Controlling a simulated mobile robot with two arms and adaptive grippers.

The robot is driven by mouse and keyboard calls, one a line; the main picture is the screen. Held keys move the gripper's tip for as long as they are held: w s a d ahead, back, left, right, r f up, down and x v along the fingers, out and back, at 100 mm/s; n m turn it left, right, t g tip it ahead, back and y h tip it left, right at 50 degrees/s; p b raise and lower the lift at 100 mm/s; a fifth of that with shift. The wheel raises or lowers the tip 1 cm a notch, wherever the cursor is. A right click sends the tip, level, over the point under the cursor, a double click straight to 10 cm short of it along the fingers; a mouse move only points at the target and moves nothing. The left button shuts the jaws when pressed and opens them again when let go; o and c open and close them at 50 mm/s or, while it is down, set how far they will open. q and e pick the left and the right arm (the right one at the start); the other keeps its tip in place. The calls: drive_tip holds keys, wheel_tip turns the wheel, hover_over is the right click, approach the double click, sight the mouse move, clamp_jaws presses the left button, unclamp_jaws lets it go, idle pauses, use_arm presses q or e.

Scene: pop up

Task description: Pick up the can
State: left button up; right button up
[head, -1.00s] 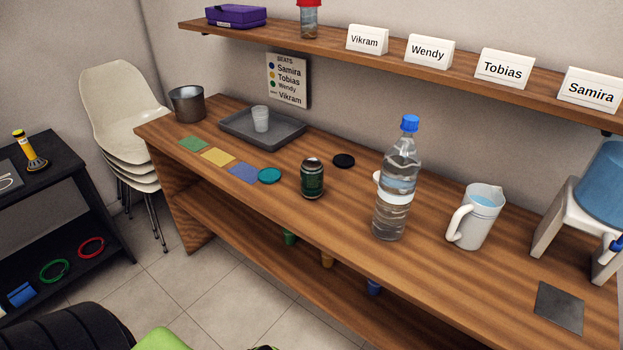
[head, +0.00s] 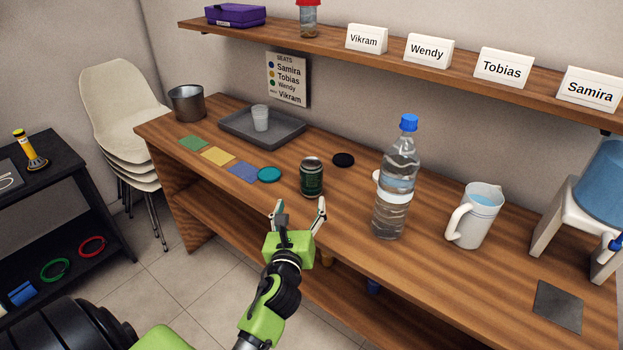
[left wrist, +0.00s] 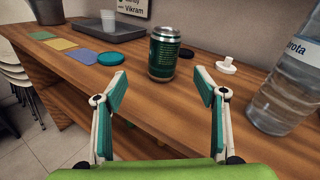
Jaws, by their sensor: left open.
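The can (head: 312,178) is dark green with a silver top and stands upright on the wooden counter (head: 440,268). My left gripper (head: 298,206) is open and empty, just in front of the can at the counter's front edge. In the left wrist view the can (left wrist: 164,52) stands beyond the two spread fingertips (left wrist: 160,90), roughly centred between them, with a gap. My right gripper does not show.
A water bottle (head: 397,185) stands right of the can, with a white jug (head: 474,216) further right. A teal disc (head: 269,174) and coloured squares lie left of the can. A black disc (head: 344,160) lies behind it. A grey tray (head: 285,136) holds a cup (head: 261,118).

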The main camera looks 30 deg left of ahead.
sight(311, 177)
use_arm(q)
drive_tip(key=shift+w+d+r+m+t, duration=0.1)
drive_tip(key=shift+w+r+m+t, duration=0.15)
drive_tip(key=shift+w+m, duration=0.25)
drive_tip(key=shift+w+d+r+m+t, duration=0.15)
drive_tip(key=shift+w+r+m, duration=0.1)
drive_tip(key=shift+m, duration=0.45)
drive_tip(key=x, duration=0.8)
drive_tip(key=shift+w+a+f+p, duration=0.1)
drive_tip(key=shift+w+p, duration=0.1)
drive_tip(key=shift+p, duration=0.1)
drive_tip(key=shift+x, duration=2.6)
drive_tip(key=shift+s+a+f, duration=0.1)
drive_tip(key=shift+a+f, duration=0.05)
drive_tip(key=shift+f, duration=0.05)
drive_tip(key=c, duration=1.4)
